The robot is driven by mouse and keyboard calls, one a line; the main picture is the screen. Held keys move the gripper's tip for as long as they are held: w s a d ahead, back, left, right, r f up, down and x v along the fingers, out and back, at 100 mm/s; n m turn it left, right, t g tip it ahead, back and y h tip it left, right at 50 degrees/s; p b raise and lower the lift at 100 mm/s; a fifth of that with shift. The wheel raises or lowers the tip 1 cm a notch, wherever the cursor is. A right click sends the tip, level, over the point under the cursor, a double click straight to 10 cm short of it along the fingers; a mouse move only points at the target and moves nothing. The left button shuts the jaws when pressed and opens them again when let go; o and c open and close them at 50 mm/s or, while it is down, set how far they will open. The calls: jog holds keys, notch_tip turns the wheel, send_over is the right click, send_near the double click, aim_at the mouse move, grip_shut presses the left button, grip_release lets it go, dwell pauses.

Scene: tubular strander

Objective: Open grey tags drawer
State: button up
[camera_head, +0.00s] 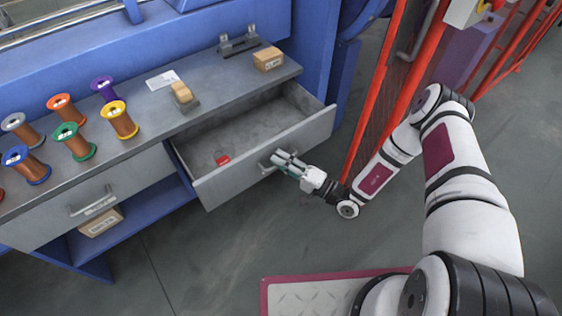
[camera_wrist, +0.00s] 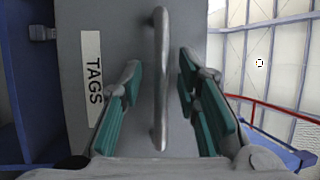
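The grey tags drawer (camera_head: 265,163) stands pulled out from under the workbench in the head view, its inside showing. A small red item (camera_head: 222,159) lies in it. In the wrist view the drawer front (camera_wrist: 138,30) carries a white TAGS label (camera_wrist: 93,78) and a metal bar handle (camera_wrist: 159,80). My gripper (camera_head: 278,160) is at the handle in the head view. In the wrist view my gripper (camera_wrist: 159,85) has its teal-padded fingers apart, one on each side of the handle, with gaps between pads and bar.
Several coloured spools (camera_head: 119,120) stand on the grey workbench (camera_head: 160,108), with a small box (camera_head: 268,59) near its right end. A second closed drawer (camera_head: 95,200) is at the left. Red posts (camera_head: 372,100) rise right of the open drawer. Floor (camera_head: 210,255) in front is clear.

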jog(key=shift+d, duration=0.1)
jog(key=v, duration=1.2)
jog(key=shift+r, duration=0.1)
